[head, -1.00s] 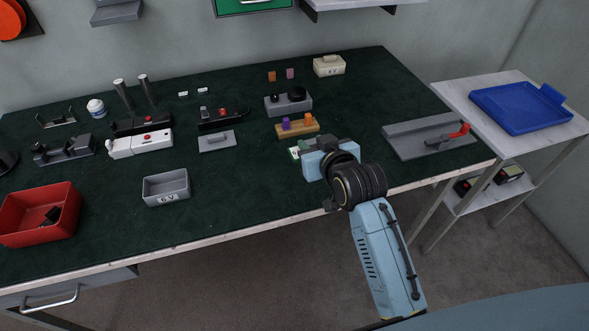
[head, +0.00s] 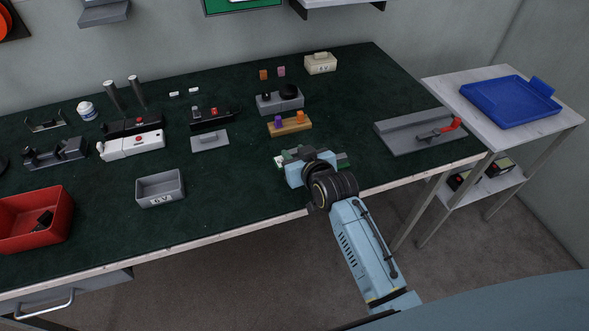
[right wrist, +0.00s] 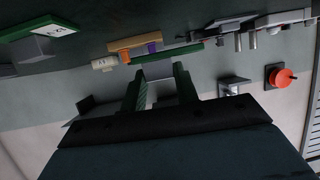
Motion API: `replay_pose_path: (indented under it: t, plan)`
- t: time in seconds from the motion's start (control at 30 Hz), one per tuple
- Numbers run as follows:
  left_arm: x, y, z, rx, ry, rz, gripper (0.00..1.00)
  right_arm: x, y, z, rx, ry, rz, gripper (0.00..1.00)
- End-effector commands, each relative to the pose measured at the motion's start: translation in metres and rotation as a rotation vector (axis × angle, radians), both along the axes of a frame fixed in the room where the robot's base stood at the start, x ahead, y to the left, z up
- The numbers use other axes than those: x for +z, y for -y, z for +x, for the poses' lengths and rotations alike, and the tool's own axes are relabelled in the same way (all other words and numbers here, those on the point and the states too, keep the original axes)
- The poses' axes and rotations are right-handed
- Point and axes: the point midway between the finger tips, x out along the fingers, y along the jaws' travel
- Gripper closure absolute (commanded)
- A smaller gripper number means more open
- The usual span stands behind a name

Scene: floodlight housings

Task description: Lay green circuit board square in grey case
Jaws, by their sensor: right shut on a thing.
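My right gripper (head: 310,167) is over the front right of the bench, shut on the green circuit board (head: 341,160). The board sticks out on both sides of the gripper, and its middle is hidden behind it. In the right wrist view the board (right wrist: 168,54) shows nearly edge-on as a thin green strip at the fingertips (right wrist: 158,84). The grey case (head: 160,188), an open box marked 6V, stands apart to the left of the gripper near the front edge. It looks empty. My left gripper is not in view.
A tan block with purple and orange pieces (head: 289,124) stands just behind the gripper. A grey lid-like plate (head: 210,141) lies behind the case. A red bin (head: 35,222) is left; a grey fixture (head: 400,141) with a red handle is right. The mat between gripper and case is clear.

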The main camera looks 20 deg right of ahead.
Motion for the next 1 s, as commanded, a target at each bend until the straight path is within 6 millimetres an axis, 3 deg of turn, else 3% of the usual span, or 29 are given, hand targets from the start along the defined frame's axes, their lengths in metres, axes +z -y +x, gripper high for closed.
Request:
replay_pose_path:
  t: [0.33, 0.83, 0.87, 1.0]
  plan:
    - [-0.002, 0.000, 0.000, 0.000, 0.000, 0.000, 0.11, -0.044, 0.000, 0.000, 0.000, -0.002, 0.000, 0.92]
    - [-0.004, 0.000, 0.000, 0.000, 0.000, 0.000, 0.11, -0.054, 0.000, 0.000, 0.000, 0.001, 0.000, 0.92]
    - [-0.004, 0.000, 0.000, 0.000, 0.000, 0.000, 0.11, -0.054, 0.000, 0.000, 0.000, 0.001, 0.000, 0.67]
    - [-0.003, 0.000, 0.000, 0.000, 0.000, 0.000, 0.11, -0.053, 0.000, 0.000, 0.000, 0.001, 0.000, 0.49]
